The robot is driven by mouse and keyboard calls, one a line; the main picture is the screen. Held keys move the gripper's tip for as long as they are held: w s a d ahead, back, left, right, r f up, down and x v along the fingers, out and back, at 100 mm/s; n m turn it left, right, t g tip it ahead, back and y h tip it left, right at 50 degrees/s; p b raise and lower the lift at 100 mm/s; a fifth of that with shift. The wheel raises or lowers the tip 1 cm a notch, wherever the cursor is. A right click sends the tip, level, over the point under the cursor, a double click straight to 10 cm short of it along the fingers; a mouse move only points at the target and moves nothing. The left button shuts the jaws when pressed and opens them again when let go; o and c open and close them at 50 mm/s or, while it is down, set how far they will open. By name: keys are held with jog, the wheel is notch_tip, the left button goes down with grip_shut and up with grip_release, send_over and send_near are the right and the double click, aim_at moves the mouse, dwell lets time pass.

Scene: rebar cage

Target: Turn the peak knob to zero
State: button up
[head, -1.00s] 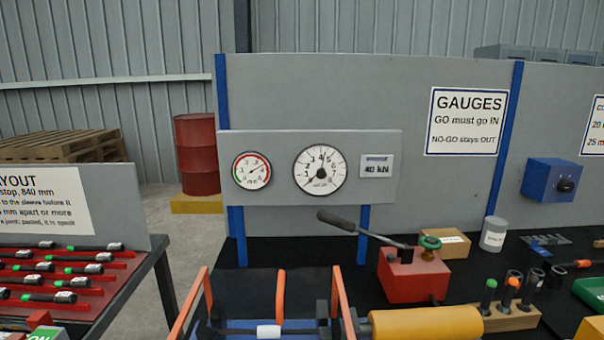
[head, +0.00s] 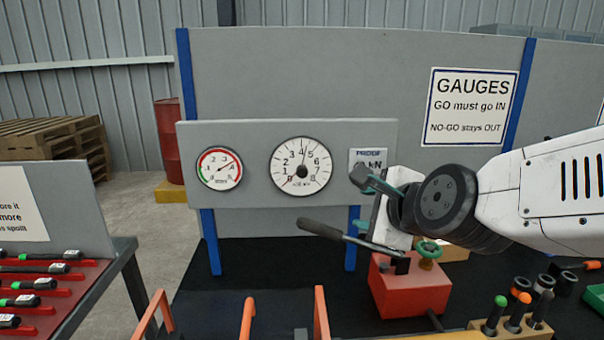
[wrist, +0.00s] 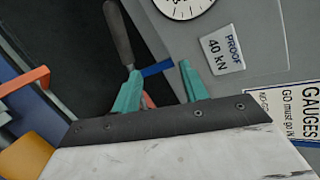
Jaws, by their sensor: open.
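The large white dial gauge (head: 288,157) is mounted on a grey panel, and its lower part also shows at the top of the wrist view (wrist: 180,5). A dark round knob (head: 303,171) sits at its centre. A thin dark pointer on the dial points up, between 4 and 5. My gripper (head: 364,180) is open and empty, to the right of the dial and in front of the PROOF 40 kN label (head: 367,158). In the wrist view its green fingers (wrist: 158,85) stand apart below the dial, touching nothing that I can make out.
A smaller gauge (head: 219,168) is left of the dial. Below my gripper stands a red pump (head: 410,285) with a long dark-gripped lever (head: 322,229) reaching left. Orange bars (head: 321,315) rise at the front. The space before the dial is clear.

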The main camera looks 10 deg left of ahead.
jog(key=w+a+r+m+t, duration=0.1)
jog(key=w+a+m+t, duration=0.15)
jog(key=a+m, duration=0.45)
jog(key=m+t+h, duration=0.2)
jog(key=m+t, duration=0.2)
jog(key=m, duration=0.4)
send_near(302, 174)
jog(key=d+x, duration=0.1)
jog(key=x, duration=0.7)
jog(key=a+x, duration=0.1)
jog(key=x, duration=0.1)
jog(key=shift+w, duration=0.1)
grip_shut()
